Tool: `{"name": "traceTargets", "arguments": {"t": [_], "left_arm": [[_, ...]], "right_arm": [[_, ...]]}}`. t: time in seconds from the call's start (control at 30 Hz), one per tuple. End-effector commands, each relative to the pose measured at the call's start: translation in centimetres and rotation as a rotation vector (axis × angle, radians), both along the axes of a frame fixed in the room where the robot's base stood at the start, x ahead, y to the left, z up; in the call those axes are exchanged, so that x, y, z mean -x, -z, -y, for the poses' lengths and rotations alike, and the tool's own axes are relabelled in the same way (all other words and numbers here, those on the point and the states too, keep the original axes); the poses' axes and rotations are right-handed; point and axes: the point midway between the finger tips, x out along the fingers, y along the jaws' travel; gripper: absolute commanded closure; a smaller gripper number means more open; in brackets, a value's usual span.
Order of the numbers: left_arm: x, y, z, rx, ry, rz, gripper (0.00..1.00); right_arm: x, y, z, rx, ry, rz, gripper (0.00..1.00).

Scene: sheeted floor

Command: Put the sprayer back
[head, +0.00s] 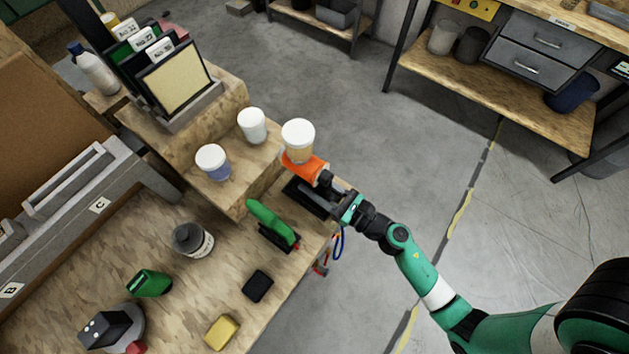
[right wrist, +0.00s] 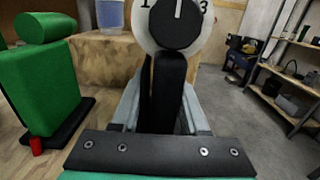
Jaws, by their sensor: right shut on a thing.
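The orange sprayer (head: 303,163) with a white-lidded cup (head: 298,136) on top is at the right edge of the wooden bench. My right gripper (head: 328,182) is shut on it. In the right wrist view, its round back with a black knob and numbers (right wrist: 176,22) stands beyond my jaws (right wrist: 172,105). A dark stand (head: 303,198) lies just below the sprayer, partly hidden by it and my gripper; I cannot tell whether they touch. A green sprayer (head: 268,220) rests on a black stand beside it. My left gripper is not in view.
Two white-lidded cups (head: 252,125) (head: 213,162) stand on a raised wooden step (head: 235,195) close to the sprayer. A grey-lidded jar (head: 193,241), a black block (head: 257,286) and a yellow sponge (head: 222,332) lie on the bench (head: 205,290). Open floor (head: 380,140) is to the right.

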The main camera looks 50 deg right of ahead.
Motion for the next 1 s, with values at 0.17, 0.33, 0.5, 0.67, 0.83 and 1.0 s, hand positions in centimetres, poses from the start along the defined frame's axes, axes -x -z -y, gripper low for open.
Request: {"name": "traceTargets", "arguments": {"t": [0.17, 0.33, 0.5, 0.67, 0.83, 1.0], "left_arm": [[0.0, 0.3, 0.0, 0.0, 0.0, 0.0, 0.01], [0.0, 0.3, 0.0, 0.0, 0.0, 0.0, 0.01], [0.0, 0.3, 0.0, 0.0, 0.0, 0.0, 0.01], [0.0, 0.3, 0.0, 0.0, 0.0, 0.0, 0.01], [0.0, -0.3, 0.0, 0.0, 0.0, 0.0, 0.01], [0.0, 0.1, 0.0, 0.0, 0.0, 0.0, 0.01]], "right_arm": [[0.0, 0.3, 0.0, 0.0, 0.0, 0.0, 0.52], [0.0, 0.3, 0.0, 0.0, 0.0, 0.0, 0.26], [0.0, 0.3, 0.0, 0.0, 0.0, 0.0, 0.26], [0.0, 0.3, 0.0, 0.0, 0.0, 0.0, 0.26], [0.1, -0.3, 0.0, 0.0, 0.001, 0.0, 0.26], [3.2, 0.2, 0.3, -0.003, 0.006, -0.004, 0.26]]}}
